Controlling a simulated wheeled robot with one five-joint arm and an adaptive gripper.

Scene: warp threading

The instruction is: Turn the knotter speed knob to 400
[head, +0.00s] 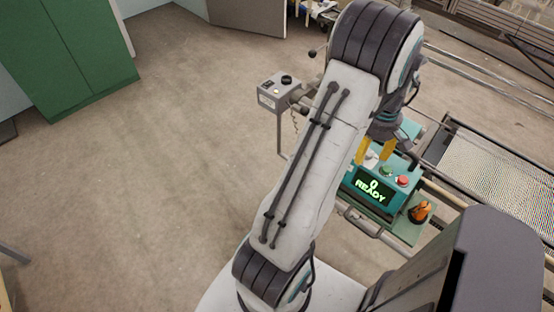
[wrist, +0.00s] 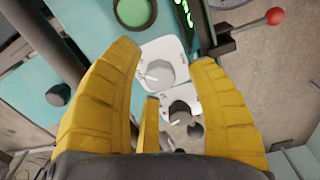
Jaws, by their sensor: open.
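In the wrist view a grey knob with a pointer mark (wrist: 158,74) sits on a white dial plate on a teal panel. I cannot read which is the knotter speed knob, nor any number. My gripper (wrist: 166,60) is open, its yellow fingers spread either side of the upper knob in the picture; I see no contact. In the head view my gripper (head: 376,151) is over the back of the teal control box (head: 349,179), whose screen reads "0 READY". My fingers partly hide the dials.
The box carries a green button (head: 386,170) and a red button (head: 403,181). An orange object (head: 420,211) lies on a green tray at its right. A grey box on a post (head: 279,90) stands left. A red-balled lever (wrist: 275,16) shows at the wrist view's upper right.

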